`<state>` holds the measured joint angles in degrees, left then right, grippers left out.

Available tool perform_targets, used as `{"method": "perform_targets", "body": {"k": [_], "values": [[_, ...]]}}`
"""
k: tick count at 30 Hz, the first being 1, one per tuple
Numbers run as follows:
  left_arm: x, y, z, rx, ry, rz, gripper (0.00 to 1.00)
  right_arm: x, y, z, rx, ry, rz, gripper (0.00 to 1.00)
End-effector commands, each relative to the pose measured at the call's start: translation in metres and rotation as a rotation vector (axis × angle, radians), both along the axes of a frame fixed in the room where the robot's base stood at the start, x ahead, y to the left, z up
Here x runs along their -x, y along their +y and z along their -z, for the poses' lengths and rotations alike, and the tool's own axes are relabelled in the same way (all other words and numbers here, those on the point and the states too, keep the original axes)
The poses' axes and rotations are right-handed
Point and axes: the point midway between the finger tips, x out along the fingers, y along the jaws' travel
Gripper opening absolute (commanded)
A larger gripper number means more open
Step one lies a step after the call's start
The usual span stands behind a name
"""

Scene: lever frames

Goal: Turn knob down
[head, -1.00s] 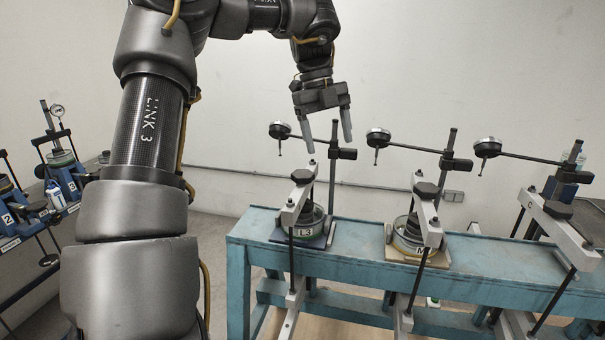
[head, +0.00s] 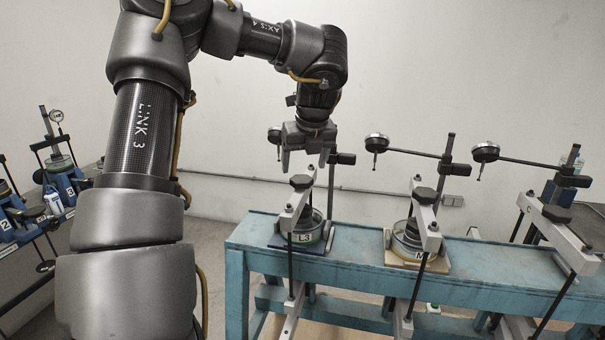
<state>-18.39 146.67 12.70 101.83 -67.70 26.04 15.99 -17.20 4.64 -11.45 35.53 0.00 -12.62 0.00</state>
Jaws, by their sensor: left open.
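A black knob (head: 302,182) sits on top of the white lever (head: 294,212) of the nearest lever frame, above a round cell labelled L3 (head: 308,236). My left gripper (head: 304,164) is open and empty, fingers pointing down, just above this knob. The fingers appear to either side of it, but I cannot tell the exact depth. The gripper partly hides the dial gauge (head: 274,135) behind it. A second black knob (head: 424,195) is on the middle frame, and a third (head: 557,212) is on the right frame. My right gripper is not in view.
The frames stand on a teal bench (head: 345,263). Dial gauges (head: 376,143) on horizontal rods and upright posts stick up behind the levers. Blue devices (head: 66,182) stand on another bench at far left. Floor between the benches is clear.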

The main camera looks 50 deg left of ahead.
Motion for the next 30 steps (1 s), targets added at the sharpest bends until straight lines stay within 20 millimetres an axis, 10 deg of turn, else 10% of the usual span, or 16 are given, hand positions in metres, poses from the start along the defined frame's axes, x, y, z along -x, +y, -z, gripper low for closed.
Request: {"method": "perform_targets", "body": {"k": [20,30], "values": [[-0.007,0.016,0.043,0.001,-0.001,-0.001,0.73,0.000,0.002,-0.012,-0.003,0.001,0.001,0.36],[-0.007,0.016,0.043,0.001,-0.001,-0.001,0.30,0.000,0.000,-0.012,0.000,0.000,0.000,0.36]]}}
